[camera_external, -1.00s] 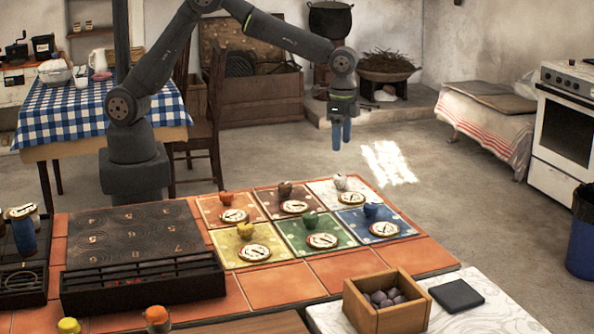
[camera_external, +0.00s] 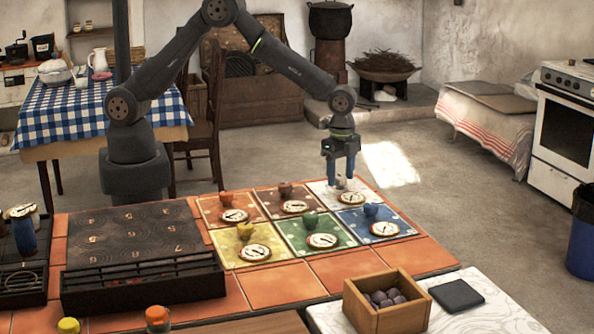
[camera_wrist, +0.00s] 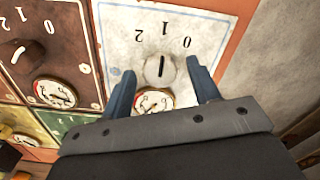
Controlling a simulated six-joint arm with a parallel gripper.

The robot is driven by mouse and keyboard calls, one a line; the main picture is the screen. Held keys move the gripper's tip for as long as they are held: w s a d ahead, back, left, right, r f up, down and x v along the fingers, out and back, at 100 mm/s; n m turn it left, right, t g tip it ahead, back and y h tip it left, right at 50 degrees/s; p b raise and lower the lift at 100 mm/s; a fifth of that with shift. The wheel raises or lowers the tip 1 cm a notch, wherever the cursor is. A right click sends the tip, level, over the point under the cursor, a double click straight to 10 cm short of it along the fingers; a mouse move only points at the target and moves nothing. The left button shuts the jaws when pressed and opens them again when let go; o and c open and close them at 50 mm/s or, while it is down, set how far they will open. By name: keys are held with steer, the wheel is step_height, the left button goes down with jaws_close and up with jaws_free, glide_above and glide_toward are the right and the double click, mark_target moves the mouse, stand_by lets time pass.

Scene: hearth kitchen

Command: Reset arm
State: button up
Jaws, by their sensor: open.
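My gripper (camera_external: 341,179) is low over the white panel (camera_external: 318,188) at the far right of the panel group. Its blue fingers are open. In the wrist view my gripper (camera_wrist: 161,72) has one finger on either side of the pale knob (camera_wrist: 160,70), with gaps visible; I cannot tell if either touches it. The knob's black line runs roughly up the picture, in line with the "1". A round gauge (camera_wrist: 155,101) lies between the fingers, partly hidden by my gripper.
Neighbouring panels with knobs and gauges are brown (camera_external: 283,203), orange (camera_external: 214,207), yellow (camera_external: 232,259), green (camera_external: 297,232) and blue (camera_external: 393,219). A black grill (camera_external: 140,285) stands left. A wooden box (camera_external: 390,313) of dark lumps is at the front.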

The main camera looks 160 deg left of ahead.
mark_target(340, 177)
steer(key=m, duration=0.4)
step_height(340, 177, up, 11)
steer(key=shift+m, duration=0.3)
steer(key=shift+o, duration=0.2)
steer(key=shift+r, duration=0.1)
steer(key=o, duration=0.9)
steer(key=w+d+r+t+y, duration=0.1)
steer(key=w+d+r+t, duration=0.15)
steer(key=w+d, duration=0.55)
steer(key=w+d+r+t+y, duration=0.1)
steer(key=w+d+r+t, duration=0.3)
steer(key=d, duration=0.8)
steer(key=w+f, duration=0.1)
steer(key=f, duration=0.2)
steer(key=w+a+f+g, duration=0.1)
steer(key=f, duration=0.2)
steer(key=w+a+f+g, duration=0.1)
steer(key=f, duration=0.2)
steer(key=shift+w+a+f+g, duration=0.2)
steer(key=shift+w+f+g, duration=0.05)
steer(key=shift+w+f, duration=0.1)
